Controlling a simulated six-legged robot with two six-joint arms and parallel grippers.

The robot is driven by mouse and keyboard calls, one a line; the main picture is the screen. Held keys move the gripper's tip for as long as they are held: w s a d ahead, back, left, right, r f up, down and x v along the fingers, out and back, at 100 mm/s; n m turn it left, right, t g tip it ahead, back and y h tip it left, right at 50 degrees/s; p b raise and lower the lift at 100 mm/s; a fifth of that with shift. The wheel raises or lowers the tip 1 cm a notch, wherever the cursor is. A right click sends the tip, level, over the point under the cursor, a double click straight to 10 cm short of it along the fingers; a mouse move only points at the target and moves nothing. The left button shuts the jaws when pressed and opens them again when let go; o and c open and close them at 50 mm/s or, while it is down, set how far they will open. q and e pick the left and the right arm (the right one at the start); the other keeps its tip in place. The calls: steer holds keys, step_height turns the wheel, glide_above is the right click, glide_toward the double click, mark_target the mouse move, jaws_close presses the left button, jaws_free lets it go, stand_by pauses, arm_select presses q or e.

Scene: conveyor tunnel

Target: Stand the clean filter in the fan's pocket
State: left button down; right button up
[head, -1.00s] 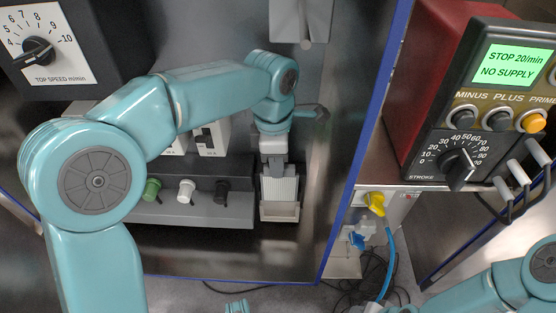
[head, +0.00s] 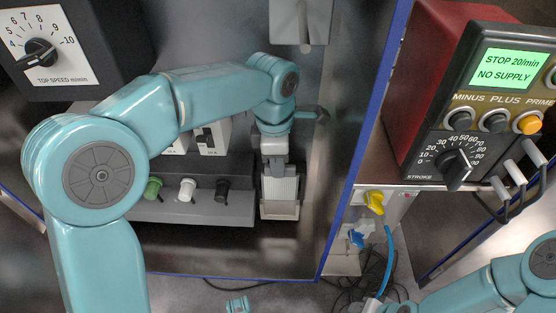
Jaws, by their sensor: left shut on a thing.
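My left gripper (head: 274,170) points down in front of the grey cabinet wall. It is shut on the top of the clean filter (head: 284,190), a white pleated panel held upright. The filter's lower end is at the fan's pocket (head: 280,212), a pale narrow holder. The pocket's front hides that end, so I cannot tell how deep it sits.
A grey ledge with green, white and black knobs (head: 187,190) is just left of the pocket. A blue-edged panel (head: 362,130) stands to the right. Beyond it are a yellow connector (head: 374,202), a blue hose (head: 388,255) and a control box (head: 480,110).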

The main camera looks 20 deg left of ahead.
arm_select(q)
steer(key=shift+f+b, duration=0.9)
steer(key=shift+f, duration=3.1)
steer(key=c, duration=1)
jaws_free()
steer(key=shift+c, duration=0.2)
arm_select(e)
steer(key=shift+f, duration=0.9)
steer(key=shift+w, duration=0.1)
arm_select(q)
steer(key=r+p, duration=0.2)
steer(key=r, duration=0.2)
steer(key=r+p, duration=0.2)
steer(key=r, duration=0.1)
steer(key=shift+s+a+r, duration=0.1)
steer(key=shift+a+r, duration=0.1)
steer(key=shift+r, duration=0.15)
steer(key=shift+f, duration=0.1)
arm_select(e)
steer(key=shift+g, duration=0.4)
steer(key=r, duration=0.1)
steer(key=s+r, duration=0.2)
steer(key=r, duration=0.1)
steer(key=shift+s+a, duration=0.2)
steer(key=shift+s, duration=0.05)
